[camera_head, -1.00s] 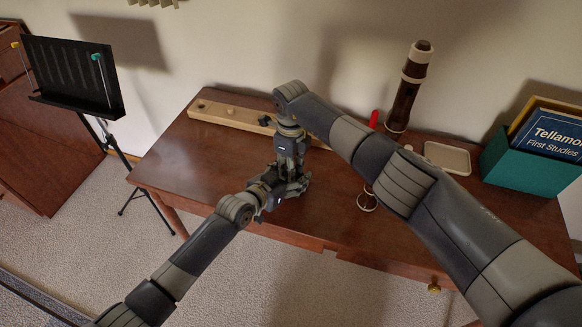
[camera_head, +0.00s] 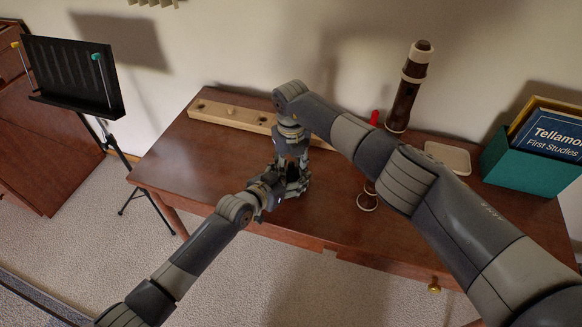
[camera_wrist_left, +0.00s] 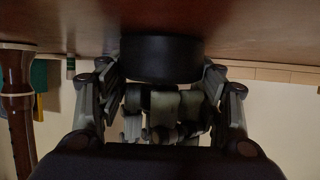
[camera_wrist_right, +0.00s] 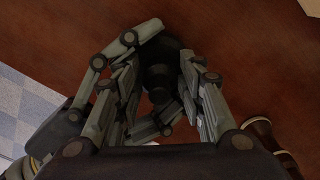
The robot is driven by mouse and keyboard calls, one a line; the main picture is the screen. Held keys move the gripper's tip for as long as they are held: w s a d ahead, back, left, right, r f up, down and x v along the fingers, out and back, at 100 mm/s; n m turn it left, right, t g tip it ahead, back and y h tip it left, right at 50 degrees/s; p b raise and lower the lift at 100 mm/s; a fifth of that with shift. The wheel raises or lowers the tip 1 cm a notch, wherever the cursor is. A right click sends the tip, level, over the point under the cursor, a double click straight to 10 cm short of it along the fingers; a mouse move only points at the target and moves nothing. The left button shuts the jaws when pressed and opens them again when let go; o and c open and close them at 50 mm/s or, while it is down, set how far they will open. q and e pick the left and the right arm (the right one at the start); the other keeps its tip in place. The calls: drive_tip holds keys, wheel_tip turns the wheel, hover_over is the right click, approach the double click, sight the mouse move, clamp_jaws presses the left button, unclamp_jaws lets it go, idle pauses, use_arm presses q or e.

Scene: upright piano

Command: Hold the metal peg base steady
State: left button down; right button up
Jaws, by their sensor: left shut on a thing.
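The peg base, a dark round cylinder (camera_wrist_left: 162,58), shows against the brown table top in the left wrist view, which looks upside down. My left gripper (camera_head: 287,186) is shut on it near the table's front edge, with a finger on either side. A narrower dark upright part (camera_wrist_right: 160,75) of it shows in the right wrist view. My right gripper (camera_wrist_right: 160,90) points down over it from above, its fingers apart on both sides of the dark part. Whether they touch it is hard to tell. In the head view the grippers largely hide the base.
A long wooden block with holes (camera_head: 230,114) lies at the back left of the table. A tall brown and cream wind-instrument piece (camera_head: 404,95) stands right of centre, by a pale tray (camera_head: 448,157) and a green book box (camera_head: 530,160). A music stand (camera_head: 75,75) is left.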

idle(0.4)
drive_tip(key=shift+r, duration=2.25)
drive_tip(key=n, duration=0.1)
drive_tip(key=r+n, duration=0.1)
drive_tip(key=n, duration=0.2)
drive_tip(key=shift+r, duration=0.3)
drive_tip(key=n, duration=0.2)
drive_tip(key=r+n, duration=0.1)
drive_tip(key=n, duration=0.1)
drive_tip(key=r+n, duration=0.1)
drive_tip(key=n, duration=0.1)
wheel_tip(320, 180, down, 8)
drive_tip(key=shift+f, duration=0.1)
